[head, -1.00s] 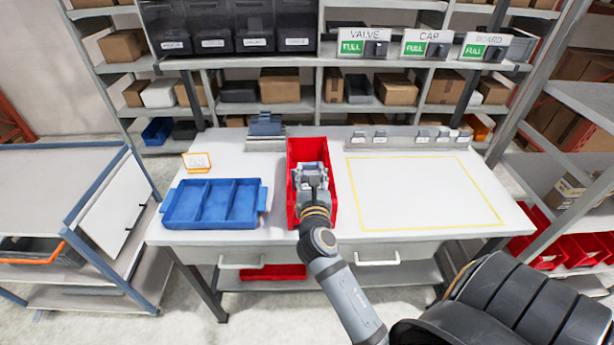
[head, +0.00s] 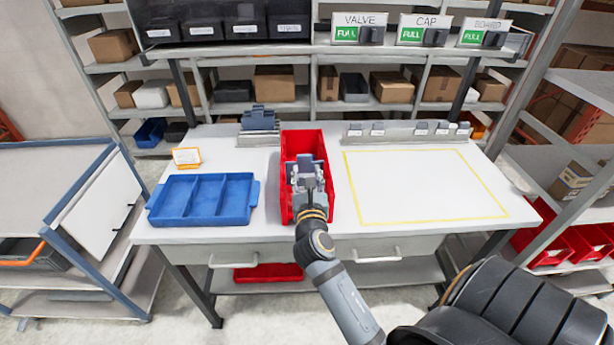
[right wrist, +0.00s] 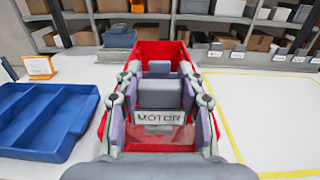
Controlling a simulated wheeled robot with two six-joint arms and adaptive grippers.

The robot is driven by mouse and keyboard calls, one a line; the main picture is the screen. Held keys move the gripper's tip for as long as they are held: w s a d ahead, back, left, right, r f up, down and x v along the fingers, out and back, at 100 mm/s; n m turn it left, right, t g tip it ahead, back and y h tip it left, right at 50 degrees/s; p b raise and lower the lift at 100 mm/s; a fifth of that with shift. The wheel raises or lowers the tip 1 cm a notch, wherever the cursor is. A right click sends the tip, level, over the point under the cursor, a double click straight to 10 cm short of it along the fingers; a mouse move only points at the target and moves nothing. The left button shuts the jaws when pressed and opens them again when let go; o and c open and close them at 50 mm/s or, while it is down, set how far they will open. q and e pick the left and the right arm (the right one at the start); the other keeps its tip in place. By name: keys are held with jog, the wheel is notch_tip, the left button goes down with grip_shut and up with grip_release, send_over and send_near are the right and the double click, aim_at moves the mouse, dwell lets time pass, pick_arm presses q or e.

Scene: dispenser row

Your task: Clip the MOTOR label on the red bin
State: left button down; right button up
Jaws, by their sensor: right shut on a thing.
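The red bin (head: 304,140) stands on the white table, open side up, just left of the yellow outline. My right gripper (head: 306,170) is over the bin, coming from its front end. In the right wrist view my right gripper (right wrist: 160,112) is shut on the MOTOR label (right wrist: 160,117), a grey clip piece with a white plate facing the camera. The red bin (right wrist: 160,50) shows behind and around it. I cannot tell whether the label touches the bin rim; the gripper hides the bin's front. My left gripper is not in view.
A blue divided tray (head: 204,222) lies left of the bin, with a small orange-framed card (head: 187,157) behind it. A rail with several grey clips (head: 408,133) runs along the back edge. The yellow-outlined area (head: 425,185) on the right is empty.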

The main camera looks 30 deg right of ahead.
jog(key=shift+f+b, duration=0.65)
jog(key=shift+f, duration=0.2)
jog(key=shift+f+b, duration=0.4)
jog(key=shift+f, duration=0.35)
jog(key=o, duration=1)
jog(key=shift+c, duration=0.2)
jog(key=shift+r, duration=0.1)
notch_tip(320, 180, up, 10)
jog(key=shift+f, duration=0.1)
